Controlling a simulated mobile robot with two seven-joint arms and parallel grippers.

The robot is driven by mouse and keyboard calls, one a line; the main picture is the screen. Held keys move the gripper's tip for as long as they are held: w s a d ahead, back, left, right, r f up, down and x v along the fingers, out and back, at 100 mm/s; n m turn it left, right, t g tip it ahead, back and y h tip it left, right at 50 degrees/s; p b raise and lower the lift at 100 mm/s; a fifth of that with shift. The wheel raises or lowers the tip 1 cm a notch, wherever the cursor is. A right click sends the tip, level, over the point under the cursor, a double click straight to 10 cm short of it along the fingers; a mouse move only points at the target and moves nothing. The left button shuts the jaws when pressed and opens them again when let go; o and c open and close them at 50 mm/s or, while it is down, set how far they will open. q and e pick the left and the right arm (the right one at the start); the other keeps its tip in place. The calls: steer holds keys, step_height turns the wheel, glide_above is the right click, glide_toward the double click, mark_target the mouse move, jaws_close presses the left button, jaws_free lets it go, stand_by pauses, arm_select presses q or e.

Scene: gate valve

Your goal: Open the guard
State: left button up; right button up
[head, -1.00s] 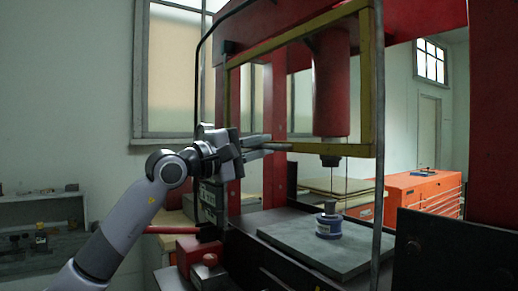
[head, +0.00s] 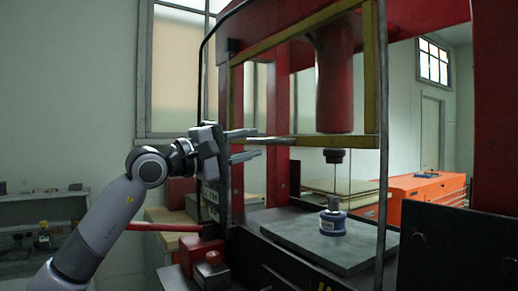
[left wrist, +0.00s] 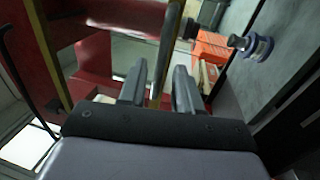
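The guard is a yellow-edged frame (head: 372,75) on the front of the red press. Its lower bar (head: 340,141) runs level, just above the press's dark ram tip. A grey bar (head: 275,139), apparently the guard's handle, sticks out from the lower left of this frame. My left gripper (head: 251,144) is at the bar's left end with its fingers apart. In the left wrist view a grey rod (left wrist: 167,48) passes between the spread fingers (left wrist: 158,92), with gaps on both sides. My right gripper is not in view.
A blue-and-white round part (head: 333,222) stands on the grey press plate (head: 290,228) below the ram. A dark upright post (head: 382,200) stands in front. A red box with a knob (head: 211,270) sits low at left. An orange tool cabinet (head: 425,190) stands behind.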

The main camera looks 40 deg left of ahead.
arm_select(q)
steer(key=b+v, duration=0.1)
steer(key=v, duration=0.2)
steer(key=shift+s, duration=0.15)
stand_by(0.5)
